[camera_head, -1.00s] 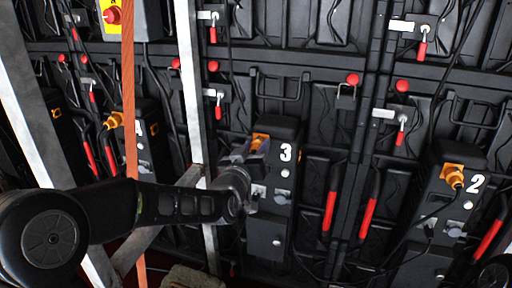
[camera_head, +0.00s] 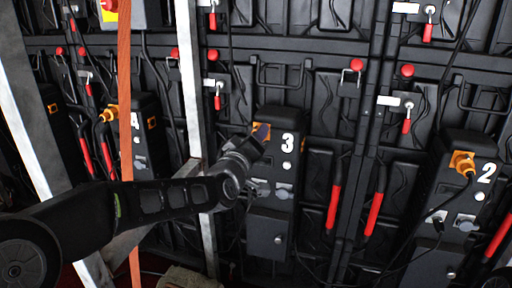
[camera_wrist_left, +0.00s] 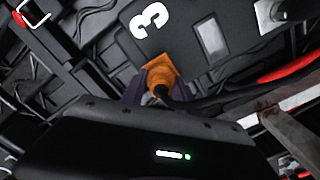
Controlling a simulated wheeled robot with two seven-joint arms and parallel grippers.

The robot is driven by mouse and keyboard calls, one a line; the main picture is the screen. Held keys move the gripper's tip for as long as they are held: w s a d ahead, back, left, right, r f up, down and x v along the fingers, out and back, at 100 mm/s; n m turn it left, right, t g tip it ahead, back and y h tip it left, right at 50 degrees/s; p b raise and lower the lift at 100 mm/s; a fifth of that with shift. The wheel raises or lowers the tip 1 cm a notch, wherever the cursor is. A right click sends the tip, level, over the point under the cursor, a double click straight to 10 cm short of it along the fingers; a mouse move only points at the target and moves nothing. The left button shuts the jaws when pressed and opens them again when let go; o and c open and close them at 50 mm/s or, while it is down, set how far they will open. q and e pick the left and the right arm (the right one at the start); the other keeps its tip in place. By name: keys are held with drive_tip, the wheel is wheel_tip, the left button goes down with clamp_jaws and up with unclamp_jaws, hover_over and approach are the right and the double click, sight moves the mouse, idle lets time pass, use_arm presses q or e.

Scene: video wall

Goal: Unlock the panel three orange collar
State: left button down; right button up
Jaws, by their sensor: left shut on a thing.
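The panel three box (camera_head: 288,160) is black with a white 3 and hangs on the video wall at the middle of the head view. Its orange collar (camera_wrist_left: 163,74) sits on the box below the 3 in the wrist view, with a black cable running out of it to the right. In the head view the collar is mostly hidden behind my gripper. My left gripper (camera_head: 262,134) reaches in from the left; in the wrist view its fingers (camera_wrist_left: 150,88) are on both sides of the collar, shut on it. My right gripper is not in view.
Panel two's box (camera_head: 455,200) with its orange connector (camera_head: 462,163) is at the right. Another box (camera_head: 140,140) is at the left. A white upright post (camera_head: 188,90) and an orange strap (camera_head: 125,110) stand before the wall. Red handles (camera_head: 333,210) hang nearby.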

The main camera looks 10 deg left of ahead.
use_arm(q)
drive_tip(key=shift+f+n+b, duration=0.2)
drive_tip(key=shift+n+b, duration=0.75)
drive_tip(key=shift+n, duration=0.15)
drive_tip(key=shift+r+n+b, duration=0.1)
drive_tip(key=shift+n+b, duration=0.25)
drive_tip(key=shift+n, duration=0.15)
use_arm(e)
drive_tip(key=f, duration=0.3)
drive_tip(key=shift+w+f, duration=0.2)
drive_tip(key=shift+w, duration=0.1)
use_arm(q)
drive_tip(key=c, duration=0.9)
unclamp_jaws()
